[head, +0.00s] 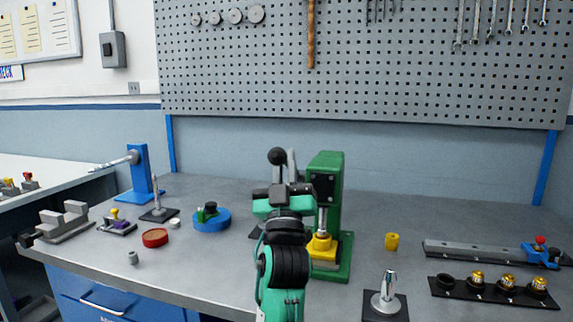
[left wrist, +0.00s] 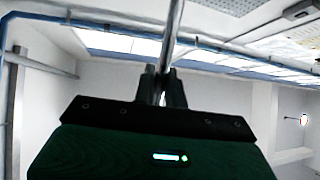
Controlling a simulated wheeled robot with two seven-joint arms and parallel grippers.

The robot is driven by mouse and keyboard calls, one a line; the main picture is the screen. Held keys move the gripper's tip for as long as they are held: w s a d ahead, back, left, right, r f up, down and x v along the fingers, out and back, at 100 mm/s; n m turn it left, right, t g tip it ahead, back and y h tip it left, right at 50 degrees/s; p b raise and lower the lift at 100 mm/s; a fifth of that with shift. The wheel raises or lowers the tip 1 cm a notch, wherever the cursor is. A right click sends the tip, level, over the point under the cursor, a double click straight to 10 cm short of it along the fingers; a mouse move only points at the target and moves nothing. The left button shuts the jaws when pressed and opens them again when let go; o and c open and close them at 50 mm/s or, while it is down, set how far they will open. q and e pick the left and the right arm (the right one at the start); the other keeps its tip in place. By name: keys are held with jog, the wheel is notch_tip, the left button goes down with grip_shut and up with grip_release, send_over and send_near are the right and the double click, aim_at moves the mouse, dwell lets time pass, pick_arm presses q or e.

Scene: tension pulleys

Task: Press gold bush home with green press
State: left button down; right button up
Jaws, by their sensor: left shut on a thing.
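The green press (head: 328,175) stands mid-table, partly hidden by my left arm. Its lever ends in a black knob (head: 277,156). My left gripper (head: 283,183) is at the lever, its fingers shut on the lever's metal rod; the left wrist view shows the rod (left wrist: 173,35) between the fingertips (left wrist: 162,88). A yellow part (head: 322,246) sits on the press base under the silver ram (head: 322,220), which appears to reach down to it; I cannot tell whether the gold bush is in it. A separate yellow bush (head: 392,241) stands on the table right of the press. My right gripper is out of view.
A silver pin on a black plate (head: 385,304) stands at front right. A black strip (head: 492,292) with several gold-topped parts and a grey rail (head: 480,252) lie at right. A blue round fixture (head: 211,220), red dish (head: 155,238) and blue stand (head: 140,175) are left.

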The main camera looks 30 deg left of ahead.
pick_arm(q)
jog(key=shift+a+f, duration=0.15)
jog(key=shift+f, duration=0.15)
dwell(0.5)
